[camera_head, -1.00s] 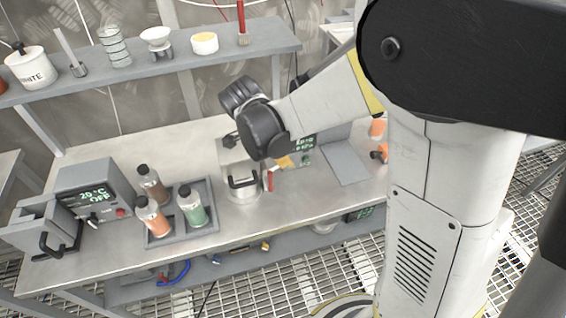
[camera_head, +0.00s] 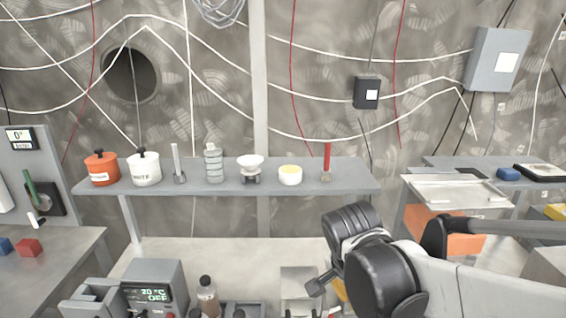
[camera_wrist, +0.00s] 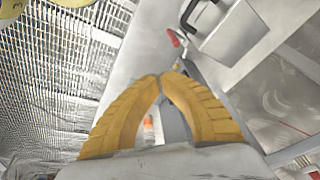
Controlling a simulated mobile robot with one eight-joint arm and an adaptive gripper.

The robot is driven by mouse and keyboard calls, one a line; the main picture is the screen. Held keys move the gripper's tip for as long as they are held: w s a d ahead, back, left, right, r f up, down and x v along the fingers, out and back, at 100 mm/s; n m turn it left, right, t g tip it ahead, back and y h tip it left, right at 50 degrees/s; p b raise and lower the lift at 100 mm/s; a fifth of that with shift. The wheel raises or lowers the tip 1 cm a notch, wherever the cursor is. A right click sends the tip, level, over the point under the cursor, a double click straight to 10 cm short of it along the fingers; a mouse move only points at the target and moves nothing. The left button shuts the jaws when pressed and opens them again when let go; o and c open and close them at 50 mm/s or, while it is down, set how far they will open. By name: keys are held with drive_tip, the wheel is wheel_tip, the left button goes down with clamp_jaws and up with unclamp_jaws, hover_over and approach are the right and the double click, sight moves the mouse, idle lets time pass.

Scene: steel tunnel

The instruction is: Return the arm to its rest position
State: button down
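My arm enters the head view from the lower right, with its dark wrist joint above the bench. In the wrist view my gripper (camera_wrist: 163,76) has two yellow ribbed fingers whose tips meet, with nothing seen held between them. In the head view the fingers are mostly hidden behind the dark joint. In the wrist view the gripper is over the bench edge, and a grey box with a dark handle (camera_wrist: 218,28) lies beyond the fingertips. A small orange-and-white item (camera_wrist: 148,128) shows between the fingers, farther off.
A shelf (camera_head: 225,188) holds an orange pot (camera_head: 102,170), a white pot (camera_head: 144,170) and several small items. A heater unit with a display (camera_head: 152,285) and a brown bottle (camera_head: 207,297) stand on the bench. A metal tray (camera_head: 455,195) is at right. Grated floor (camera_wrist: 62,80) lies left in the wrist view.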

drive_tip(key=s+d+r+n+t+y+b, duration=0.1)
drive_tip(key=s+d+n+t, duration=0.3)
drive_tip(key=s+n, duration=0.5)
drive_tip(key=shift+r+n+y+b, duration=0.15)
drive_tip(key=shift+n+y+b, duration=0.3)
drive_tip(key=shift+n+y, duration=0.05)
drive_tip(key=shift+d, duration=0.1)
idle(2.2)
